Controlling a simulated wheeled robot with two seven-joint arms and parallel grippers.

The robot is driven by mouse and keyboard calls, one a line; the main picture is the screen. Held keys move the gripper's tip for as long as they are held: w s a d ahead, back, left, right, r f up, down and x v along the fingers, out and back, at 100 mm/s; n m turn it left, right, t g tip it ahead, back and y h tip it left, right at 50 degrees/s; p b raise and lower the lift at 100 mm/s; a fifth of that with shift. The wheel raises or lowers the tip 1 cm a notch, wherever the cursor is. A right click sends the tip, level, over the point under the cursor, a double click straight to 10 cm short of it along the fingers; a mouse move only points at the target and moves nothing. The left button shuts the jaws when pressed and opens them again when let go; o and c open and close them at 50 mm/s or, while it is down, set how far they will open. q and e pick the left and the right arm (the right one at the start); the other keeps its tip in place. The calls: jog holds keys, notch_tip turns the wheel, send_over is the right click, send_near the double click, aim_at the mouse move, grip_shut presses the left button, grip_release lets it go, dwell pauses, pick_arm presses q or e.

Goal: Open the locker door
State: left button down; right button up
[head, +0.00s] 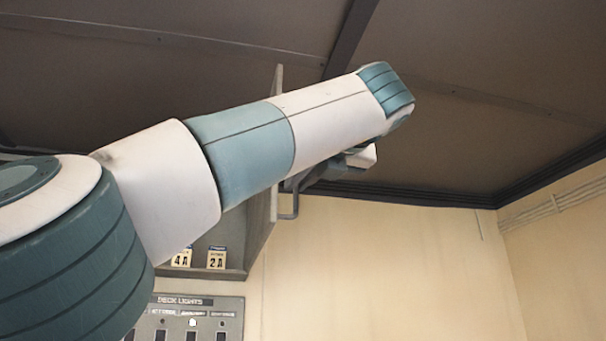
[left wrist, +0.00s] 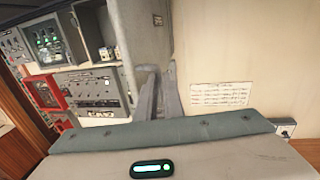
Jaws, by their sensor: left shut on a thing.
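The locker (head: 240,240) is a grey wall box at the middle, partly behind my left arm. Its door (head: 278,85) stands open and shows nearly edge-on. A bar handle (head: 292,207) sticks out from the door's right side. My left gripper (head: 304,180) is shut on this handle; my arm hides part of the grip. In the left wrist view the fingers (left wrist: 158,98) reach up against the grey door (left wrist: 142,35), and the open locker (left wrist: 92,25) shows left of it. My right gripper is not in view.
Small labelled boxes (head: 216,257) stand inside the locker. A deck lights panel (head: 195,312) is below it. In the left wrist view, a red box (left wrist: 45,92) and switch panels lie left. The cream wall (head: 390,265) right of the door is clear; a dark ceiling is above.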

pick_arm(q)
jog(key=shift+a+r, duration=0.35)
jog(key=shift+a, duration=0.1)
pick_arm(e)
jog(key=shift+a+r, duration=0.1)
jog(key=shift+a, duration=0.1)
pick_arm(q)
jog(key=c, duration=1.9)
grip_release()
jog(key=shift+w, duration=0.1)
jog(key=shift+d+f, duration=0.25)
jog(key=shift+f, duration=0.1)
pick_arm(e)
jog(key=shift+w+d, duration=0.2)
